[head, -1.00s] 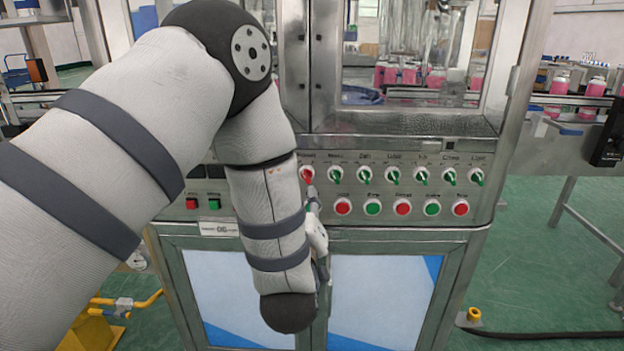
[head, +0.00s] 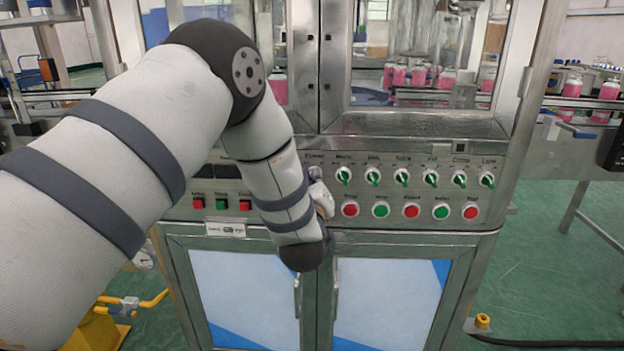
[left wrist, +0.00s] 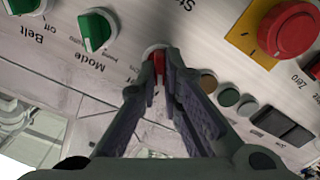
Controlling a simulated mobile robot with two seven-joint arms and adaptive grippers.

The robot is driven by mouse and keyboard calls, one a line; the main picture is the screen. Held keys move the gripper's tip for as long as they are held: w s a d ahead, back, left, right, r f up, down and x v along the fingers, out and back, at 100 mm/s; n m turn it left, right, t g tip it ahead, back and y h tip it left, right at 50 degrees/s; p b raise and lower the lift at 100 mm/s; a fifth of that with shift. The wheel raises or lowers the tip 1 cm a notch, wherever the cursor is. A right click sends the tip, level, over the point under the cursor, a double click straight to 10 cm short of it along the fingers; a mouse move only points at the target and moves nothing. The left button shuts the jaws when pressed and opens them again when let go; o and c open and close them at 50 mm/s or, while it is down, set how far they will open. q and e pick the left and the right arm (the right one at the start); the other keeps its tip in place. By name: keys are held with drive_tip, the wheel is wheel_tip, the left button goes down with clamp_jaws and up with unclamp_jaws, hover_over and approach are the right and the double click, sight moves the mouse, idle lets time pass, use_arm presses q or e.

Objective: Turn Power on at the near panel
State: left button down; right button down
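The near panel (head: 400,222) is a metal control face with a row of knobs and buttons. The red Power knob (left wrist: 158,64) is between my left gripper's fingertips in the left wrist view. Both fingers close in on its sides and appear to touch it. In the head view, my left gripper (head: 316,178) covers the knob beneath the Power label, so its pointing direction is hard to read. My right gripper is not in view.
Green knobs, including Mode (left wrist: 97,30) and Belt (left wrist: 22,5), line the same row. Red and green push buttons (head: 380,210) sit just below. A large red button (left wrist: 286,28) on a yellow plate is near the gripper. Cabinet doors (head: 390,300) are below.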

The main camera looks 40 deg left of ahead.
use_arm(q)
drive_tip(key=shift+r, duration=0.1)
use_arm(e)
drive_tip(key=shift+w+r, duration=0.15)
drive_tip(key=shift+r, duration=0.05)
use_arm(q)
drive_tip(key=shift+w+d+m+p, duration=0.15)
drive_tip(key=shift+m+p, duration=0.7)
drive_tip(key=shift+m, duration=2.05)
drive_tip(key=shift+w+d+m+p, duration=0.15)
drive_tip(key=shift+m+p, duration=0.65)
drive_tip(key=shift+m, duration=2.1)
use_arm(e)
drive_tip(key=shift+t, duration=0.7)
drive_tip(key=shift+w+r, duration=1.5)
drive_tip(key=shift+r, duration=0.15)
use_arm(q)
drive_tip(key=shift+s+f+m, duration=0.15)
drive_tip(key=shift+f+m, duration=0.05)
drive_tip(key=shift+m, duration=0.1)
drive_tip(key=c, duration=1.7)
unclamp_jaws()
